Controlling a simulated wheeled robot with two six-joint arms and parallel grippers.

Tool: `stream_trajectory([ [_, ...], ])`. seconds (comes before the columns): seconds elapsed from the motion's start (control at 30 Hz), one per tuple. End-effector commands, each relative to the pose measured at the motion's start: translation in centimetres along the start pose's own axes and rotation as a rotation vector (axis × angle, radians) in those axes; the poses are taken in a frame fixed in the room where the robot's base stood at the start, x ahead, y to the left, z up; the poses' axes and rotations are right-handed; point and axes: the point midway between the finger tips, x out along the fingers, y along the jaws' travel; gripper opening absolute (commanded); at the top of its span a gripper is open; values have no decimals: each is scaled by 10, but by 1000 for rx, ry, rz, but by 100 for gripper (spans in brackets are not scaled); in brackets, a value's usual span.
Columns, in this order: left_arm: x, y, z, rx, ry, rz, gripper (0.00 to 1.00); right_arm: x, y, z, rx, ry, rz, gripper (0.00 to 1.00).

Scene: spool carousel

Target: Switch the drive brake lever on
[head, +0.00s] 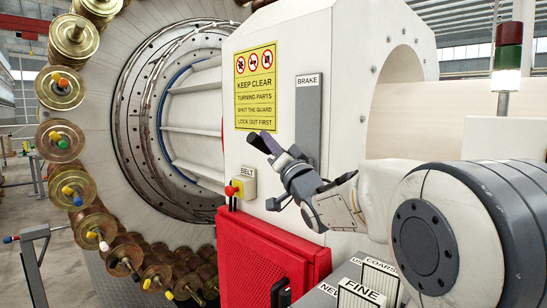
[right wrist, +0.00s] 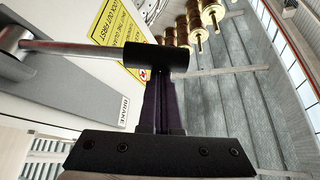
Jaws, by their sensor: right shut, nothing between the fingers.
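The grey brake plate (head: 308,125), labelled BRAKE, is upright on the white housing right of the yellow warning sign. In the right wrist view the brake lever is a silver rod (right wrist: 70,47) standing out from the grey plate (right wrist: 65,95), with a black crossbar grip (right wrist: 152,57) at its end. My right gripper (head: 267,143) is in front of the plate's lower left side, shut and empty. In the right wrist view its dark fingers (right wrist: 166,84) reach up to the black grip, which hides their tips. I cannot tell whether they touch. My left gripper is not in view.
The big spool wheel (head: 100,130) fills the left. Labelled boxes (head: 362,296) are at lower right.

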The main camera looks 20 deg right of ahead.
Motion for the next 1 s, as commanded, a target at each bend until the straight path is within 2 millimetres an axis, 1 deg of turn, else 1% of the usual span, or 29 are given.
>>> stream_trajectory([
  [0.03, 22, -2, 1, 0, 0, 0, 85, -8, 5, 14, -30, 1, -19, 0],
  [0.1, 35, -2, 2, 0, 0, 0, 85, -12, 4, 20, -70, 1, -43, 0],
  [0.3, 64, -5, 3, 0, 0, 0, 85, -21, 4, 34, -168, 1, -99, 0],
  [0.4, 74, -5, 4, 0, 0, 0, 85, -24, 4, 39, -206, 2, -121, 0],
  [0.63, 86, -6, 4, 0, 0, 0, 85, -27, 4, 46, -257, 1, -152, 0],
  [1.0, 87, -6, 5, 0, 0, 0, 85, -28, 4, 48, -271, -3, -159, 0],
])
